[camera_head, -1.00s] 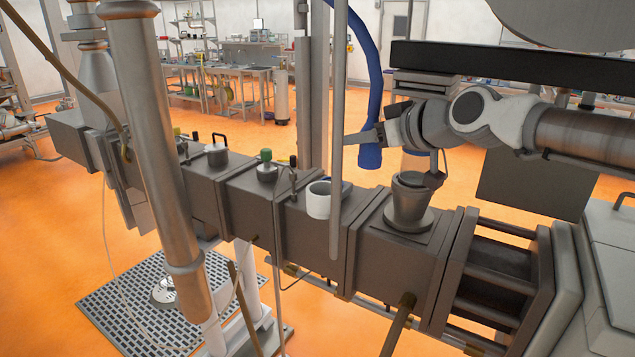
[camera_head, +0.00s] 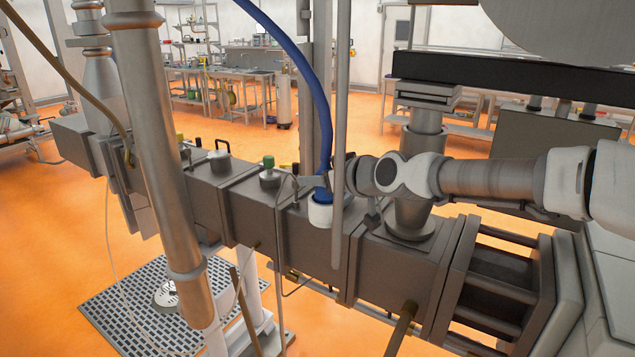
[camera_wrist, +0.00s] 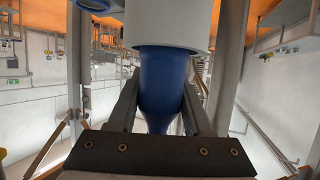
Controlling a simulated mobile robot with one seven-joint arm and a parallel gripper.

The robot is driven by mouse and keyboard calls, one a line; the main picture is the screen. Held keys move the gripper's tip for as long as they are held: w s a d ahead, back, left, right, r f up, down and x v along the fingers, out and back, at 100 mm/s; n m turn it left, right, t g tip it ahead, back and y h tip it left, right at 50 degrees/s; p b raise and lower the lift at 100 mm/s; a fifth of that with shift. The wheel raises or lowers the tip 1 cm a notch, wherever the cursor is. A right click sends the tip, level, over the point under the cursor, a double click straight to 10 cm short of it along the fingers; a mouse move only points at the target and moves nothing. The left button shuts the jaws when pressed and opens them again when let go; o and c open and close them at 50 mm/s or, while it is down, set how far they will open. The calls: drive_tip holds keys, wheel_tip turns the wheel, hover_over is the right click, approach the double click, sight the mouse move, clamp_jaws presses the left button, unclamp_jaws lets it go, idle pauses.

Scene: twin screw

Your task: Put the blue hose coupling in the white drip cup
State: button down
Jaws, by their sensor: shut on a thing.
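The blue hose coupling (camera_head: 323,194) is at the lower end of a blue hose and points down. Its lower end is hidden behind the rim of the white drip cup (camera_head: 319,214), so it appears to be inside the cup. My gripper (camera_head: 322,184) is shut on the coupling just above the cup. In the wrist view, the coupling (camera_wrist: 163,85) is between my two fingers (camera_wrist: 160,100), and the white cup (camera_wrist: 168,22) covers its end. I cannot see whether the coupling touches the cup's bottom.
The cup stands on the grey barrel housing (camera_head: 255,210). A vertical grey pipe (camera_head: 342,110) passes close in front of the cup and my gripper. A grey funnel-like port (camera_head: 410,217) is to the right, and a green-topped fitting (camera_head: 268,163) to the left.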

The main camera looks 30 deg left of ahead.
drive_tip(key=shift+f, duration=0.7)
drive_tip(key=shift+f+b, duration=0.6)
drive_tip(key=shift+c, duration=1.6)
unclamp_jaws()
drive_tip(key=shift+f, duration=0.1)
drive_tip(key=shift+s, duration=0.1)
